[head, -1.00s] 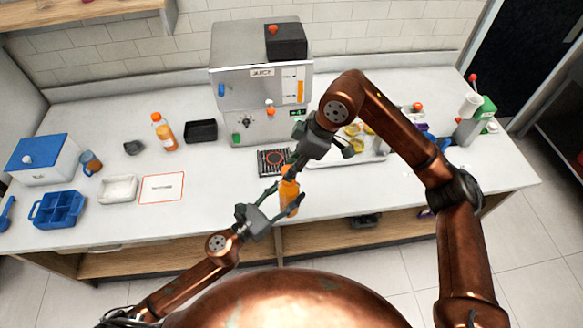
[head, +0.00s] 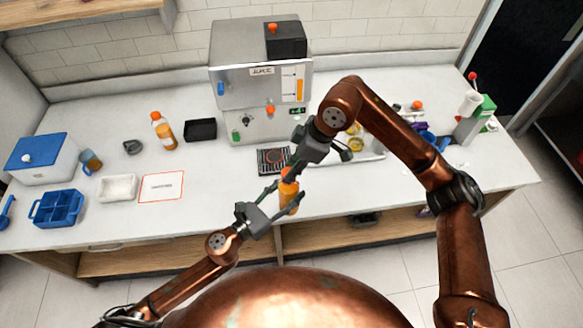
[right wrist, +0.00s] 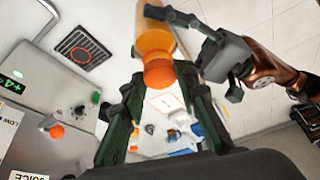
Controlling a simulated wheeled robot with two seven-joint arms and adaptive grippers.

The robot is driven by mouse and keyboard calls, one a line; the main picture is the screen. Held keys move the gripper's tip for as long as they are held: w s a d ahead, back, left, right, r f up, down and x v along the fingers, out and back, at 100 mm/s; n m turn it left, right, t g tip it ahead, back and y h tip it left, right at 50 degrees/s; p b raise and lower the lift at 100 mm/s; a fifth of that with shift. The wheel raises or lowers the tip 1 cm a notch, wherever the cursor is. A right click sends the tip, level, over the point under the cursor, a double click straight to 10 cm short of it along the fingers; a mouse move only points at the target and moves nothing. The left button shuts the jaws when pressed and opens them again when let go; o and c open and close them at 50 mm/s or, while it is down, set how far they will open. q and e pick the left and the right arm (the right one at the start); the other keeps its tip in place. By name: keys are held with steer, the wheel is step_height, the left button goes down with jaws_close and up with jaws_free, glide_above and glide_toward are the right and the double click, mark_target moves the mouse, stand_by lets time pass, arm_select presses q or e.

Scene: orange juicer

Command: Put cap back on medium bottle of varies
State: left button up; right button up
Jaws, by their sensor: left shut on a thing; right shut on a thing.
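The bottle of orange liquid (head: 289,195) is held roughly upright in front of the counter's front edge. My left gripper (head: 281,198) is shut on its body; it also shows in the right wrist view (right wrist: 185,40). My right gripper (head: 287,172) comes from above and is shut on the orange cap (right wrist: 158,73). In the right wrist view the cap sits between the fingers, in line with the bottle's neck (right wrist: 153,47). It looks to be at the bottle's mouth, but I cannot tell whether it is seated. In the head view the fingers partly hide the cap.
The juicer (head: 262,90) stands at the back, with a drip grate (head: 273,161) before it. Another orange-capped bottle (head: 163,131), a black tray (head: 201,130), a blue bin (head: 57,208) and a white card (head: 161,186) are to the left. A tray (head: 372,156) lies behind my right arm.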

steer(key=shift+f, duration=0.5)
steer(key=o, duration=0.7)
steer(key=shift+r, duration=2.25)
steer(key=shift+c, duration=0.6)
